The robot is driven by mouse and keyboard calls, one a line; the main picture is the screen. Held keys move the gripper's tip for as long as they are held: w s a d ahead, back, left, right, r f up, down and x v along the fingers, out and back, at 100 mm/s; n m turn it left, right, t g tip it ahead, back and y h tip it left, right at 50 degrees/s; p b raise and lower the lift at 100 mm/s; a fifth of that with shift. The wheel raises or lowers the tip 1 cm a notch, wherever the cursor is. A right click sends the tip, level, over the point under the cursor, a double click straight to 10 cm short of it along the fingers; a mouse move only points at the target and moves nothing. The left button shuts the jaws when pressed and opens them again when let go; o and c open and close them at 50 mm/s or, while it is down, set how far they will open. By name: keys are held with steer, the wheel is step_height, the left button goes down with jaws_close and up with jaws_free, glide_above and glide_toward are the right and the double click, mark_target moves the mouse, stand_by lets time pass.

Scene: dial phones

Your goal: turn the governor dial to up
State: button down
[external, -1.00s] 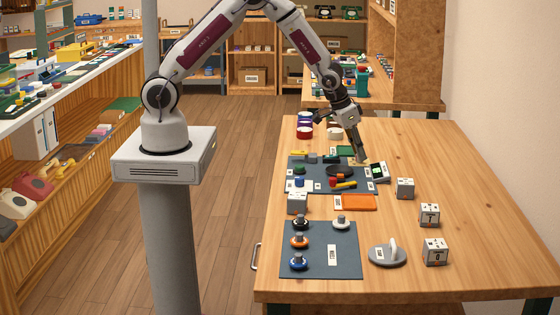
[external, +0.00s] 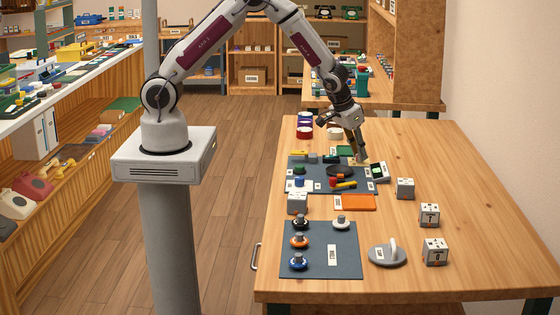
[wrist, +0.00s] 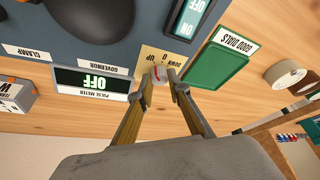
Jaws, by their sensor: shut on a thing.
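The governor dial (wrist: 159,73) is a small light knob with a red mark, on a beige plate (wrist: 153,53) printed with upside-down position words, "UP" among them. In the wrist view my gripper (wrist: 160,79) has one finger on each side of the dial and is shut on it. The fingers partly hide the knob, so I cannot tell its exact setting. The governor label (wrist: 105,69) is left of the dial. In the external view my gripper (external: 361,160) reaches down to the far right of the dark board; the dial is too small to make out there.
The pulse meter (wrist: 96,84) reads OFF beside the left finger. A green "good dials" tray (wrist: 212,66) lies close on the right. A white roll-like object (wrist: 286,74) is farther right. Labelled cubes (external: 429,215) stand on the table's right, with bare wood around them.

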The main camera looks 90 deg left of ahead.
stand_by(0.4)
steer(key=c, duration=1.9)
jaws_free()
steer(key=shift+r, duration=0.15)
steer(key=v, duration=1.1)
steer(key=shift+s+r, duration=0.15)
steer(key=shift+r, duration=0.1)
steer(key=shift+d, duration=0.15)
